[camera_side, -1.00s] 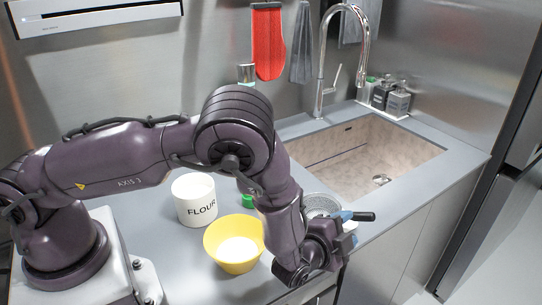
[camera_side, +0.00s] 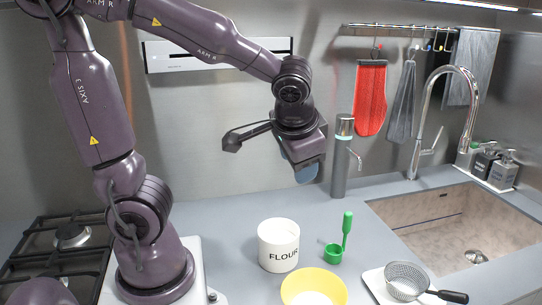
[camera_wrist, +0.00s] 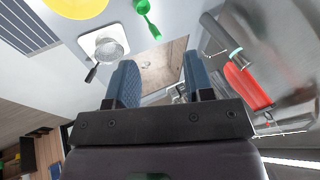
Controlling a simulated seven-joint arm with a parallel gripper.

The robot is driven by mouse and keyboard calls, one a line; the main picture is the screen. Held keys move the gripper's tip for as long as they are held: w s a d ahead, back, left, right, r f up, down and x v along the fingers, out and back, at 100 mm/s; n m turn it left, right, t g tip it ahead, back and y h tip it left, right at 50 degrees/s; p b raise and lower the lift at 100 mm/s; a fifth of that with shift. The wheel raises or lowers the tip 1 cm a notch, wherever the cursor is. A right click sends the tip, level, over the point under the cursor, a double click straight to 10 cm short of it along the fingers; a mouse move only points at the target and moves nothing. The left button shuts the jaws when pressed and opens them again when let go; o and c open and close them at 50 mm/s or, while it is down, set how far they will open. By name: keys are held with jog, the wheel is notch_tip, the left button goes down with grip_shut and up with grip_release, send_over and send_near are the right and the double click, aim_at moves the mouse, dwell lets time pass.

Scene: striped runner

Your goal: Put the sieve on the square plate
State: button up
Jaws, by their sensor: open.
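The sieve (camera_side: 405,279), a grey mesh bowl with a black handle, rests on the white square plate (camera_side: 370,278) at the front right of the side view. Its handle sticks out past the plate's right edge. In the wrist view the sieve (camera_wrist: 108,50) lies on the square plate (camera_wrist: 88,40) at upper left, handle pointing down-left over the edge. My gripper (camera_side: 305,174) is raised high above the back of the counter, well away from both. In the wrist view its blue fingers (camera_wrist: 161,85) are apart with nothing between them.
A white flour canister (camera_side: 278,245), a yellow bowl (camera_side: 314,285) and a green scoop-like tool (camera_side: 346,232) stand left of the plate. A grey cylinder (camera_side: 341,165) stands near my gripper. The sink (camera_side: 460,222) is at right; a hob (camera_side: 70,237) is at left.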

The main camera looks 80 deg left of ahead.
jog(key=s+d+r+m+t+h, duration=0.1)
jog(key=s+d+r+t+h, duration=0.1)
jog(key=s, duration=0.4)
jog(key=d+r+h, duration=0.1)
jog(key=d+h, duration=0.1)
jog(key=shift+d+r+t+h, duration=0.25)
jog(key=shift+d+t+h, duration=0.15)
jog(key=shift+s, duration=0.1)
dwell(0.4)
